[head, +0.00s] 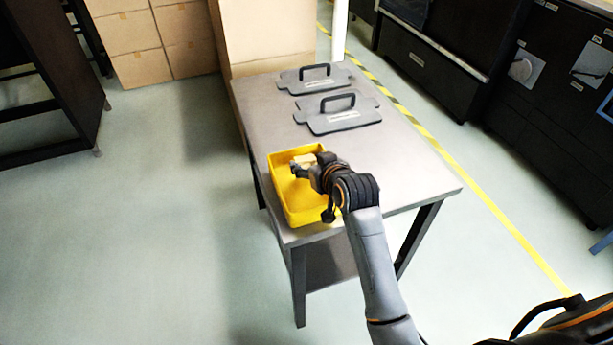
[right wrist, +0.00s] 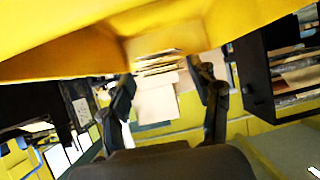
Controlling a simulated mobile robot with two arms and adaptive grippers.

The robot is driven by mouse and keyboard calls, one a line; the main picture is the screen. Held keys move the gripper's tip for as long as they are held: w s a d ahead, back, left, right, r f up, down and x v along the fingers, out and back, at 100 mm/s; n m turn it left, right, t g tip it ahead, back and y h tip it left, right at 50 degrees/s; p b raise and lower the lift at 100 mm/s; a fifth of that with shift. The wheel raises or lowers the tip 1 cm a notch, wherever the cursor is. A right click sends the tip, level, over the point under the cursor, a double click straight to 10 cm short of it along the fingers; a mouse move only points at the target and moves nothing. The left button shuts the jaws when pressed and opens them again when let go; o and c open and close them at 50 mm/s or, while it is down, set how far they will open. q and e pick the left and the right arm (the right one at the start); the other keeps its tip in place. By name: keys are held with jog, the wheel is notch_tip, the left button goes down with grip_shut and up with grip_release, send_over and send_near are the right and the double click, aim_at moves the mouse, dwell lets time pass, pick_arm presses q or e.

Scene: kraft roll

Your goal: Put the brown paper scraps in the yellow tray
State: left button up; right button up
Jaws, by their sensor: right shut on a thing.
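The yellow tray (head: 290,208) sits at the near left edge of the grey table (head: 420,180). My right gripper (head: 300,167) reaches in over the tray from the right. It is shut on a small tan paper scrap (head: 304,159), which shows at the fingertips within the tray's outline. Whether the scrap touches the tray floor I cannot tell. In the right wrist view a pale tan piece (right wrist: 155,104) shows between the two fingers, with the yellow tray (right wrist: 60,50) close above in the picture. My left gripper is not in view.
Two grey plates with black handles, a nearer one (head: 340,122) and a farther one (head: 314,78), lie on the far part of the table. Cardboard boxes (head: 150,40) stand behind. Dark cabinets (head: 550,80) stand at the right. The table's right side is clear.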

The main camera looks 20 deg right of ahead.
aim_at(307, 187)
jog(key=f, duration=0.2)
jog(key=a+f, duration=0.1)
jog(key=f, duration=0.1)
jog(key=shift+s+a, duration=0.1)
jog(key=shift+f, duration=0.25)
jog(key=o, duration=0.6)
jog(key=v, duration=1.2)
jog(key=shift+r, duration=0.1)
